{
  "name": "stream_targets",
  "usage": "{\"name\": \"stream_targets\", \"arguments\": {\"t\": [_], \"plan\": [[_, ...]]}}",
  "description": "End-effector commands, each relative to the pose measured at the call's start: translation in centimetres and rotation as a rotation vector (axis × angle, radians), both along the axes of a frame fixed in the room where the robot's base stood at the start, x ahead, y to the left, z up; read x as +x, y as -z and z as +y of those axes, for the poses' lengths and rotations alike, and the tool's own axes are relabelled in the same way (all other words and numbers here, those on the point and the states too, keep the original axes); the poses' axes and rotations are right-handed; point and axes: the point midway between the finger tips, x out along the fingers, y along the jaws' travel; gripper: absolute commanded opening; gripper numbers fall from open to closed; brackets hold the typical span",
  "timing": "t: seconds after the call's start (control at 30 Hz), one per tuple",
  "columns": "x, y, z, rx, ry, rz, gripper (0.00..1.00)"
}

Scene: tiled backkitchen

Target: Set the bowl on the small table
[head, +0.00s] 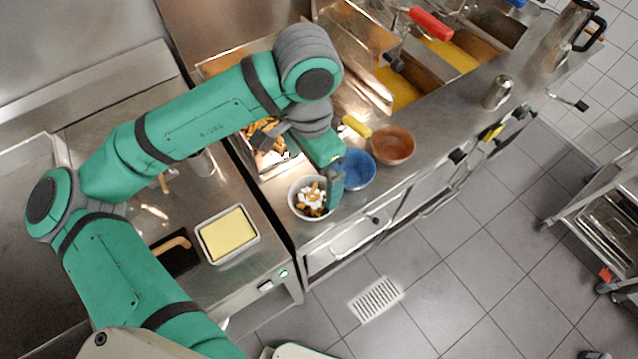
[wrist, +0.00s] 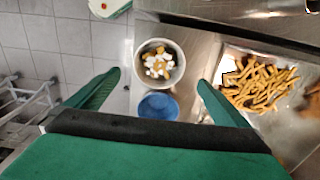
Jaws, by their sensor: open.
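A pale bowl (head: 296,205) holding fries with white chunks stands on the steel counter (head: 330,228) near its front edge. It also shows in the wrist view (wrist: 141,78), ahead of and between my fingers. A blue bowl (head: 357,168) stands right beside it, and a brown bowl (head: 393,145) is further right. My gripper (head: 325,178) is open and empty above the counter by the pale and blue bowls; both fingers show in the wrist view (wrist: 158,80). In the head view one finger overlaps the pale bowl's right side. I cannot identify a small table for certain.
A wheeled metal rack (head: 600,215) stands at the far right across open tiled floor (head: 470,260). A fries bin (head: 268,165) lies behind the pale bowl. A tray of yellow food (head: 228,236) sits on the left counter. A steel canister (head: 497,92) stands further along.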

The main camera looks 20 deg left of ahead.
Motion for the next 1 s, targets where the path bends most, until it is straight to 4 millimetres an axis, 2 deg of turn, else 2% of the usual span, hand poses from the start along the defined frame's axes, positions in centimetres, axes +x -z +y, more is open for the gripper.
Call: {"name": "stream_targets", "arguments": {"t": [0.3,0.53,0.8,1.0], "plan": [[-0.2,4.3,0.3,0.002,-0.006,0.004,1.0],[-0.2,5.7,0.2,0.002,-0.003,0.003,1.0],[-0.4,9.3,-0.1,0.001,0.0,0.004,1.0],[-0.3,10.5,-0.1,0.002,0.0,0.004,1.0]]}}
